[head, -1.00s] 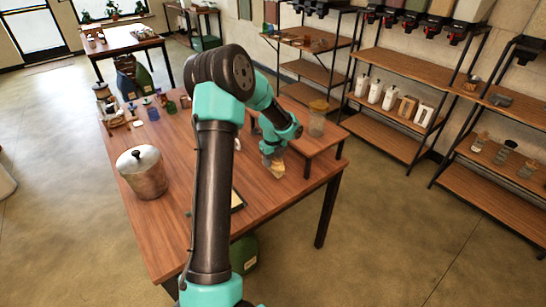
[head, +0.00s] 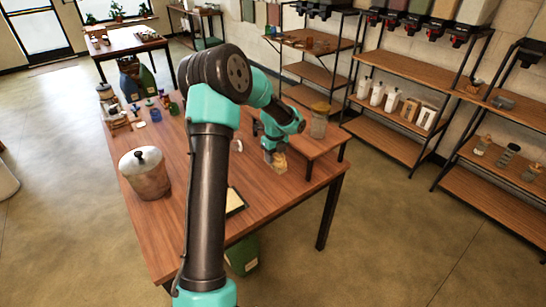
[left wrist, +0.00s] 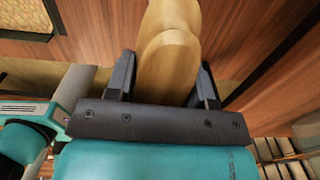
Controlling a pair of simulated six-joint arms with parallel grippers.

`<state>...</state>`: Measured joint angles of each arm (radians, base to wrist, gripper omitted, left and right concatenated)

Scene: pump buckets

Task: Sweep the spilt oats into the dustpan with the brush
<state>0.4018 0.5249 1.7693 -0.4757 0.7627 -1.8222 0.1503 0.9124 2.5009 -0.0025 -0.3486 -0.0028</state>
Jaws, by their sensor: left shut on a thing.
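My left gripper (head: 272,154) is over the far right part of the wooden table (head: 170,212). In the left wrist view my left gripper (left wrist: 164,82) is shut on a pale wooden handle (left wrist: 168,50), which looks like the brush. The brush (head: 280,162) shows as a small tan piece below the gripper in the head view; its bristles are hidden. A flat cream piece with a dark edge (head: 236,203) lies near the table's front edge, partly behind my arm; I cannot tell if it is the dustpan. I cannot make out the oats. My right gripper is not in view.
Several small jars (head: 154,113) stand at the far left. A glass jar with a tan lid (head: 319,120) stands on a raised wooden shelf (head: 318,142) at the right.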

